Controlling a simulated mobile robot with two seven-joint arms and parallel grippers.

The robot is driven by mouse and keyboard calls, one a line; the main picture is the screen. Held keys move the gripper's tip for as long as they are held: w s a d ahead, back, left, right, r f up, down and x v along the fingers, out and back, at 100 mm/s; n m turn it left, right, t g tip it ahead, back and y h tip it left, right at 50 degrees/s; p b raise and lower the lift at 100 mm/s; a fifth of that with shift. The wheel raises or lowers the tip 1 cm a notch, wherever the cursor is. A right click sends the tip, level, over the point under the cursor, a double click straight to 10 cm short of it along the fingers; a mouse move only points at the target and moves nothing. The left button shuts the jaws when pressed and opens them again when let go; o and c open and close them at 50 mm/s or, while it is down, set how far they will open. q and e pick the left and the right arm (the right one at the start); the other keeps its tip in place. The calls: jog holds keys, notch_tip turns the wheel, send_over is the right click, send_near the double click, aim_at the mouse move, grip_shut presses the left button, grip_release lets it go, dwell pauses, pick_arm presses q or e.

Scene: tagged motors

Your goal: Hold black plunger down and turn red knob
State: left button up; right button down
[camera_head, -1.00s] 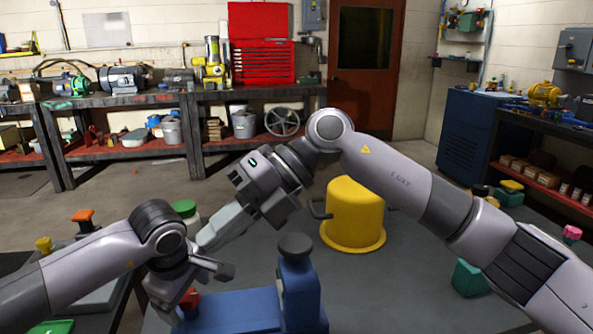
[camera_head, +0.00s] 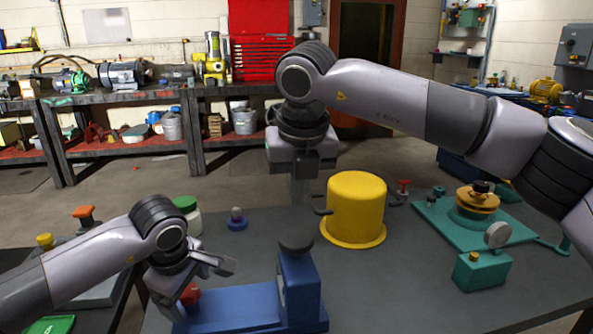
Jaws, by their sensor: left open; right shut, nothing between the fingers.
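The blue fixture (camera_head: 235,308) stands at the front of the table. Its upright block carries a black plunger (camera_head: 296,243), which stands raised above the block with nothing touching it. The red knob (camera_head: 190,294) is at the fixture's left end, partly hidden by my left gripper. My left gripper (camera_head: 196,284) is open over the red knob, with fingers spread around it; contact is unclear. My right gripper (camera_head: 299,192) is shut and empty. It points down, behind the plunger and left of the yellow housing.
A yellow housing (camera_head: 355,210) with a dark side handle stands close to the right gripper. A white jar with green lid (camera_head: 187,214) and a small blue-based piece (camera_head: 237,219) are at the left. A teal plate (camera_head: 470,232) and teal block (camera_head: 480,270) occupy the right.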

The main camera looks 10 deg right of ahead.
jog(key=shift+f, duration=1.15)
